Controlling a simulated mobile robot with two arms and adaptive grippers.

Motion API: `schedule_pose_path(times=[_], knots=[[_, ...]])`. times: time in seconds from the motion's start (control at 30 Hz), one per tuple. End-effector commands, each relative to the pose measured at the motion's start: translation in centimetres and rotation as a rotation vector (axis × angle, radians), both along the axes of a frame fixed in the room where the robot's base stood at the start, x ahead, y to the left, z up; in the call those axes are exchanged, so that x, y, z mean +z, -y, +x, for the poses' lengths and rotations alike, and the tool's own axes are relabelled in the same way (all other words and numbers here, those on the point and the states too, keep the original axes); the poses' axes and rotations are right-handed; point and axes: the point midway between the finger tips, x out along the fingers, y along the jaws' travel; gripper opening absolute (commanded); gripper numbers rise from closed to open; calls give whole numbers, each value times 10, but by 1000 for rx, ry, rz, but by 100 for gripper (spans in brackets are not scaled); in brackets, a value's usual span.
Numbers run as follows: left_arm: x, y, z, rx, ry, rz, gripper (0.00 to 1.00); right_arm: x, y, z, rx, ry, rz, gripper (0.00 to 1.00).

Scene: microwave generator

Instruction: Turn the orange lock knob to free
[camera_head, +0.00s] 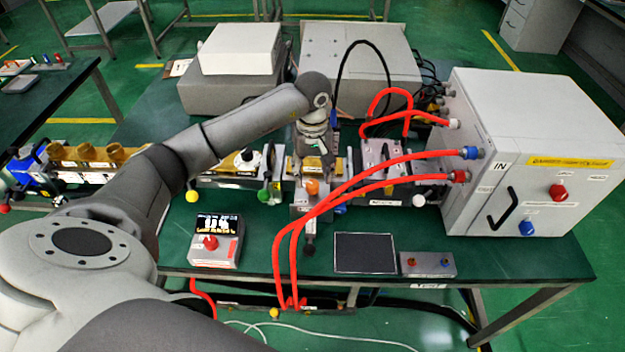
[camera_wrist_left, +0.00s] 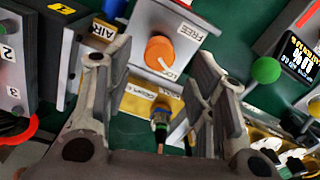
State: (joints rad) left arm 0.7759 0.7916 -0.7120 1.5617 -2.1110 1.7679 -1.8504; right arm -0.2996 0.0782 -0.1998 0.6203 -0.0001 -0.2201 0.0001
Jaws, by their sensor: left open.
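The orange lock knob (camera_head: 312,187) sits on a small grey block (camera_head: 297,205) in the middle of the table. In the left wrist view the knob (camera_wrist_left: 160,53) is round, with a label reading FREE (camera_wrist_left: 190,31) and a partly hidden one starting LO (camera_wrist_left: 168,72) beside it. A small pale mark near the knob's edge seems to face the LO label. My left gripper (camera_head: 322,158) is just behind the knob in the head view. In the left wrist view its open fingers (camera_wrist_left: 154,60) frame the knob, with nothing held. The depth gap is unclear. My right gripper is not in view.
Red hoses (camera_head: 340,195) arch close to the right of the knob, toward a grey cabinet (camera_head: 530,150). A green ball handle (camera_head: 264,196) stands to its left. A display box (camera_head: 217,240) and black pad (camera_head: 365,253) lie in front. Grey boxes stand behind.

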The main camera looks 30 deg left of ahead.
Motion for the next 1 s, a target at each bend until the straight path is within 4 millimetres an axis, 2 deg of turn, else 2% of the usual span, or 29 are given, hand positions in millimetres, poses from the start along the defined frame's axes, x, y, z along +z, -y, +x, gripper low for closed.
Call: schedule_pose_path(times=[0.1,0.3,0.63,1.0], knots=[[-20,1,-1,0,-4,-3,51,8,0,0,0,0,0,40],[-41,1,0,0,-1,-2,51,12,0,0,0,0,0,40],[-46,0,0,0,2,-2,51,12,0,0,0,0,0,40],[-45,1,0,0,1,-2,5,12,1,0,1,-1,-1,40]])
